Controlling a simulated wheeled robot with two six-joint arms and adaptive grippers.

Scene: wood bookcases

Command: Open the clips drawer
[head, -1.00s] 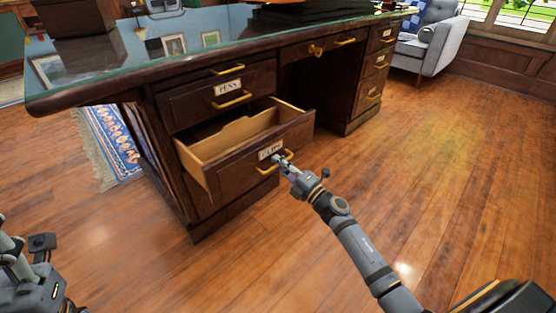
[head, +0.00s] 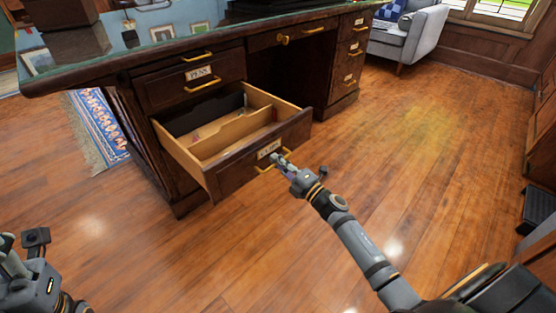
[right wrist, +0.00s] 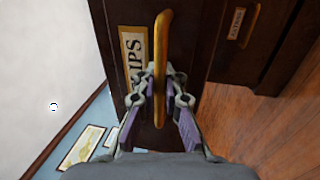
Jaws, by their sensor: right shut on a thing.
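The clips drawer (head: 240,172) is the lower left drawer of the dark wood desk, and it stands well out from the desk. Its light wood inside shows a divider, with some small items at the back that I cannot make out. My right gripper (head: 284,160) is shut on the drawer's brass handle (head: 263,168). In the right wrist view the handle (right wrist: 161,50) runs between the fingers, beside the label ending in "IPS" (right wrist: 132,60). My left gripper (head: 20,248) is at the lower left edge, away from the desk, and its fingers are partly cut off.
The pens drawer (head: 165,88) above is closed. The glass-topped desk (head: 130,55) overhangs the drawers. A patterned rug (head: 95,125) lies at the left, and a grey armchair (head: 415,40) stands behind. The wood floor (head: 420,170) at the right is clear.

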